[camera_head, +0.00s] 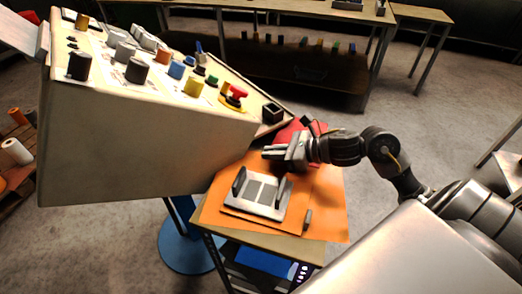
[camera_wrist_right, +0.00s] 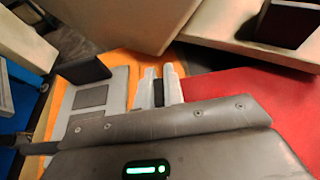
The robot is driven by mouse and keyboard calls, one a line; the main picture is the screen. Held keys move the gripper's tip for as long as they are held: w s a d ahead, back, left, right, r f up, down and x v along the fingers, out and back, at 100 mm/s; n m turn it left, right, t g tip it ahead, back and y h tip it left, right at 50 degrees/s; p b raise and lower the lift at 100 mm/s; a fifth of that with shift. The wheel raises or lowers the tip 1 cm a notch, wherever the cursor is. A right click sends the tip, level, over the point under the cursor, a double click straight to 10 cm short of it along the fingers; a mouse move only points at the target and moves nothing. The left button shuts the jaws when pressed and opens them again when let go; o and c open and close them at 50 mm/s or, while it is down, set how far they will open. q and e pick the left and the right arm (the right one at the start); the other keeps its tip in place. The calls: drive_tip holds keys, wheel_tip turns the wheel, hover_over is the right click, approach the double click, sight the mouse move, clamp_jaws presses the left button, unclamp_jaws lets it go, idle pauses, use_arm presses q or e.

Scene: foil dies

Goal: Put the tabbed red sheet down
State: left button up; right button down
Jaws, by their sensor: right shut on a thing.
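The tabbed red sheet (camera_head: 287,133) shows behind my right gripper (camera_head: 272,153) in the head view, at the far end of the small table. In the right wrist view the red sheet (camera_wrist_right: 245,97) spreads to the right of the fingers. The right gripper (camera_wrist_right: 161,82) is shut on a dark piece between its pale fingertips, which looks like the sheet's tab. Whether the sheet rests on the table or hangs just above it is hard to tell. My left gripper is not in view.
An orange sheet (camera_head: 326,205) covers much of the table. A large console (camera_head: 140,150) with knobs stands close on the left. A bench (camera_head: 300,20) stands behind.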

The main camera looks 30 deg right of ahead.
drive_tip(key=shift+w+a, duration=0.1)
drive_tip(key=shift+w, duration=0.05)
drive_tip(key=x, duration=0.1)
drive_tip(key=p+x, duration=0.1)
drive_tip(key=x, duration=0.1)
drive_tip(key=shift+w+a+r, duration=0.2)
drive_tip(key=shift+r, duration=0.1)
drive_tip(key=shift+f, duration=0.4)
drive_tip(key=shift+s+d, duration=0.1)
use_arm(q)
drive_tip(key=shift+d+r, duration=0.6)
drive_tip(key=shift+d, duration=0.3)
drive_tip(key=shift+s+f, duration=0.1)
use_arm(e)
drive_tip(key=shift+f, duration=0.15)
drive_tip(key=shift+f, duration=0.1)
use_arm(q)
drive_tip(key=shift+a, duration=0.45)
use_arm(e)
drive_tip(key=c, duration=1.5)
unclamp_jaws()
